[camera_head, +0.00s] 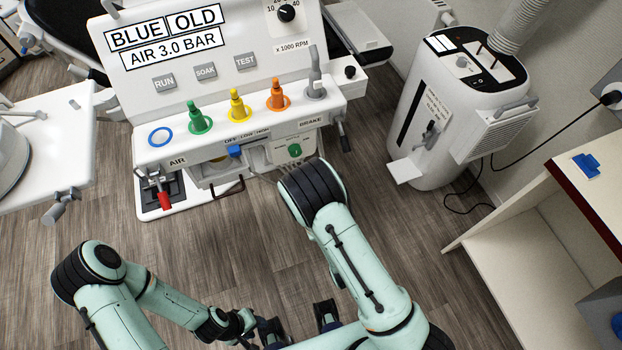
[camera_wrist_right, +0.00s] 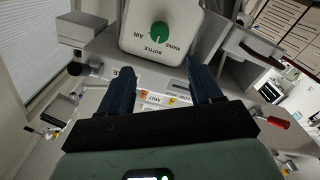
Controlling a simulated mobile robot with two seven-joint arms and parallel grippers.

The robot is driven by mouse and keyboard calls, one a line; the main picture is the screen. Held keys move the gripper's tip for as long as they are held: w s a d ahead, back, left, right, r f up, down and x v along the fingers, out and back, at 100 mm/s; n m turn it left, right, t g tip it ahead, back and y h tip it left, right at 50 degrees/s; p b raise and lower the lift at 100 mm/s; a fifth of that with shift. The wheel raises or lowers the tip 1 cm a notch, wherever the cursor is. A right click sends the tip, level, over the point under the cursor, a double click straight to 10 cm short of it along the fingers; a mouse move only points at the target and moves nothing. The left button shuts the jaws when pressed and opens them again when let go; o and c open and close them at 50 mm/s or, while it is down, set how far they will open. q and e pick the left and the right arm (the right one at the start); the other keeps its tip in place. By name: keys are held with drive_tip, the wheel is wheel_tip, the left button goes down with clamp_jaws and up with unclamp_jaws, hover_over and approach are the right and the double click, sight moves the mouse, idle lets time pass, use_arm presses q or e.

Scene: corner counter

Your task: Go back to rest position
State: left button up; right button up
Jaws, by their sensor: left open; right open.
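In the head view my left arm comes in from the left and bends low. Its gripper (camera_head: 298,322) is at the bottom centre, open and empty, with its dark blue fingers apart over the floor. My right arm reaches up from the bottom right toward the white machine (camera_head: 220,60), and its gripper is hidden there. In the right wrist view my right gripper (camera_wrist_right: 160,75) is open with nothing between its fingers. A green knob (camera_wrist_right: 158,33) on a pale panel labelled MAINS, BOTTLE and AIR lies beyond the fingertips, and I see no contact.
The machine carries green (camera_head: 200,120), yellow (camera_head: 237,105) and orange (camera_head: 277,95) plugs and a red lever (camera_head: 164,200). A white hose unit (camera_head: 445,110) stands right of it. A shelf unit (camera_head: 555,230) is at the right, a white table (camera_head: 50,150) at the left. Floor is clear between.

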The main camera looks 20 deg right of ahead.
drive_tip(key=s+d+f+m+g+h, duration=0.1)
drive_tip(key=s+d+f+m+g, duration=0.15)
drive_tip(key=s+f+g, duration=0.4)
drive_tip(key=s+d+f+m+g+h, duration=0.1)
drive_tip(key=d+f+m+g, duration=0.2)
drive_tip(key=f, duration=0.7)
use_arm(q)
drive_tip(key=shift+w+r+p, duration=0.25)
drive_tip(key=shift+r+p, duration=0.2)
drive_tip(key=shift+r, duration=0.1)
drive_tip(key=shift+w+r+p, duration=0.25)
drive_tip(key=shift+r+p, duration=0.15)
drive_tip(key=shift+r, duration=0.1)
use_arm(e)
drive_tip(key=s+a+f+m+g+y, duration=0.2)
drive_tip(key=s+a+g, duration=0.1)
drive_tip(key=s, duration=0.4)
drive_tip(key=s+a+f+m+g+y, duration=0.2)
drive_tip(key=s+a+m+g+y, duration=0.1)
drive_tip(key=s+g, duration=0.3)
drive_tip(key=shift+s+a+f, duration=0.4)
drive_tip(key=shift+s+a, duration=0.1)
drive_tip(key=shift+s, duration=0.5)
drive_tip(key=shift+g, duration=0.25)
idle(1.7)
drive_tip(key=c, duration=0.4)
use_arm(q)
drive_tip(key=shift+s, duration=0.1)
